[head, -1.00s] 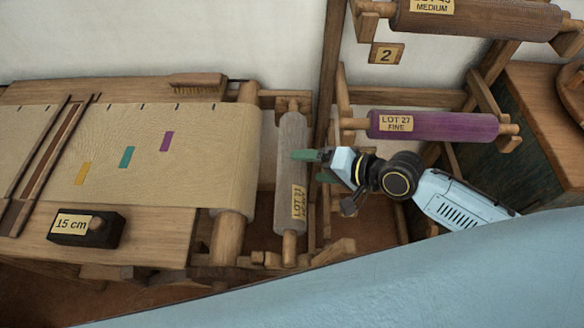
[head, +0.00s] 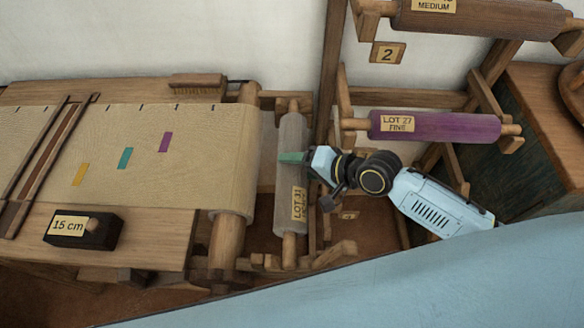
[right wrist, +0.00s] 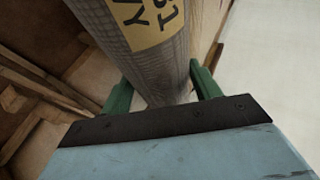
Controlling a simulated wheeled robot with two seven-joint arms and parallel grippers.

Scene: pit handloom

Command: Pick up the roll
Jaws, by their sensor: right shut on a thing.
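The grey roll (head: 291,146) with wooden end pins and a yellow lot label stands between the loom and the rack post in the head view. My right gripper (head: 290,157) reaches it from the right. In the right wrist view, its green fingers (right wrist: 162,92) lie on both sides of the grey roll (right wrist: 166,70), shut on it, just below the label. A purple roll labelled LOT 27 FINE (head: 436,126) rests on the rack to the right. My left gripper is not in view.
The loom with its tan cloth (head: 190,120) is close on the left. A black 15 cm block (head: 85,229) sits on its front. A brown roll (head: 480,20) is at the top right. The rack post (head: 331,70) rises right behind the grey roll.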

